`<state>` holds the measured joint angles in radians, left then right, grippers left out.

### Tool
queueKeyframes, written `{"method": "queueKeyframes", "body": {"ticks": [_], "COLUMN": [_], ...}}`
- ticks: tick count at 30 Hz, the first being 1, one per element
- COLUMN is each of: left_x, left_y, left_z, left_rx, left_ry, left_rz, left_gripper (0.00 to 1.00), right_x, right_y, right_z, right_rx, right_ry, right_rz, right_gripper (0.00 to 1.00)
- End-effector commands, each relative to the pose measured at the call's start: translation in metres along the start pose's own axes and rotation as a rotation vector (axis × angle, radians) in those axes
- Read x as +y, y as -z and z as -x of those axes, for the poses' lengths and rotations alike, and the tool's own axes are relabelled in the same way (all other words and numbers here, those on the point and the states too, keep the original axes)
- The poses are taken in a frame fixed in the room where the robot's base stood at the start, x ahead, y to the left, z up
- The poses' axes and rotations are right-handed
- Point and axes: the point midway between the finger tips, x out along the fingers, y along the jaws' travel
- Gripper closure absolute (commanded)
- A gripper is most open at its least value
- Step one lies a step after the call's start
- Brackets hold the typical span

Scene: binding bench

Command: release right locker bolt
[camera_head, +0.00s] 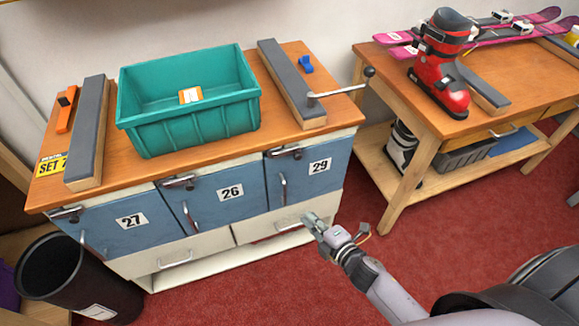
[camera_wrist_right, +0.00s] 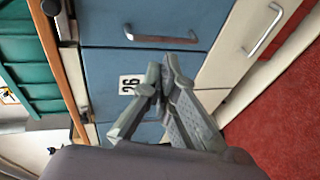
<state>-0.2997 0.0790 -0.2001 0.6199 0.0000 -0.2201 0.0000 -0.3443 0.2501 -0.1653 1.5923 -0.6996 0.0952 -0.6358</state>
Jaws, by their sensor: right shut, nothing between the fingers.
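The right locker door, blue and marked 29 (camera_head: 317,169), is closed at the right end of the cabinet. Its metal bolt (camera_head: 284,153) sits at the door's top left, under the wooden top; whether it is thrown I cannot tell. The door's upright pull handle (camera_head: 283,189) is below the bolt and also shows in the wrist view (camera_wrist_right: 160,36). My right gripper (camera_head: 312,220) is shut and empty, in front of the cabinet, lower than the bolt and apart from it. In the wrist view its fingertips (camera_wrist_right: 161,66) meet in front of the blue doors. My left gripper is out of view.
Doors 26 (camera_head: 231,191) and 27 (camera_head: 131,221) are closed, with white drawers below. A teal crate (camera_head: 190,130) and clamp bars (camera_head: 290,82) stand on top. A black bin (camera_head: 75,280) is at left; a ski-boot bench (camera_head: 440,125) is at right. Red floor lies open in front.

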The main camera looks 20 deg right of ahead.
Motion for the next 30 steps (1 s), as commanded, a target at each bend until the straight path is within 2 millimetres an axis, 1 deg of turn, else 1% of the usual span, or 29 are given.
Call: {"method": "queueKeyframes", "body": {"ticks": [1, 3, 6, 9, 12, 23, 26, 30], "left_x": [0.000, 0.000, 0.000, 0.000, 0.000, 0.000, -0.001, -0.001], "left_y": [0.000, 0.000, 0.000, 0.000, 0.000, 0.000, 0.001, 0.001], "left_z": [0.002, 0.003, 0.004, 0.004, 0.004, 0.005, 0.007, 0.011], "left_rx": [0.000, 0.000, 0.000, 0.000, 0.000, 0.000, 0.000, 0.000], "left_ry": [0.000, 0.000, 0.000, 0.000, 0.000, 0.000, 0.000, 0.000], "left_rz": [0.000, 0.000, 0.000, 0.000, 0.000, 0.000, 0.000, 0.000], "left_gripper": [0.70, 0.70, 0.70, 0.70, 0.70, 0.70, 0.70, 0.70], "right_x": [0.030, 0.060, 0.090, 0.106, 0.111, 0.112, 0.114, 0.120], "right_y": [0.006, 0.015, 0.024, 0.029, 0.031, 0.031, 0.032, 0.035], "right_z": [0.001, 0.004, 0.007, 0.010, 0.011, 0.008, 0.000, -0.022], "right_rx": [0.026, 0.050, 0.072, 0.083, 0.087, 0.086, 0.085, 0.085], "right_ry": [-0.055, -0.116, -0.177, -0.211, -0.223, -0.223, -0.224, -0.225], "right_rz": [0.080, 0.174, 0.272, 0.326, 0.345, 0.342, 0.341, 0.339], "right_gripper": [1.00, 1.00, 1.00, 1.00, 1.00, 1.00, 1.00, 1.00]}}
